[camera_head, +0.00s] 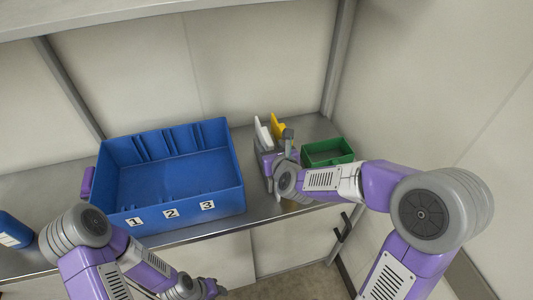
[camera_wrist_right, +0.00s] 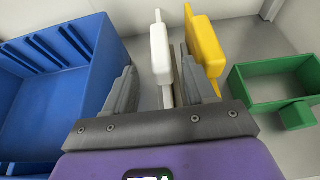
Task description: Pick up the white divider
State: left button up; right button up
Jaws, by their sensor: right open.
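The white divider (camera_head: 262,131) stands upright on the metal shelf, right of the blue bin. In the right wrist view the white divider (camera_wrist_right: 160,52) shows between and beyond the fingertips of my right gripper (camera_wrist_right: 160,82), which is open. Its lower part runs down into the gap between the fingers. In the head view my right gripper (camera_head: 270,152) is right at the divider and hides its lower part. I cannot tell whether a finger touches it. My left gripper (camera_head: 208,288) is low at the bottom edge, away from the shelf, and its jaws are unclear.
A yellow divider (camera_wrist_right: 204,45) stands close to the right of the white one, near my right finger. A green tray (camera_head: 328,151) is further right, with a green block (camera_wrist_right: 296,115) at it. The numbered blue bin (camera_head: 190,208) is at left. A blue container (camera_head: 12,230) sits far left.

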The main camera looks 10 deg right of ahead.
aim_at(264, 137)
jog(key=shift+x, duration=1.95)
jog(key=shift+d, duration=0.15)
grip_shut()
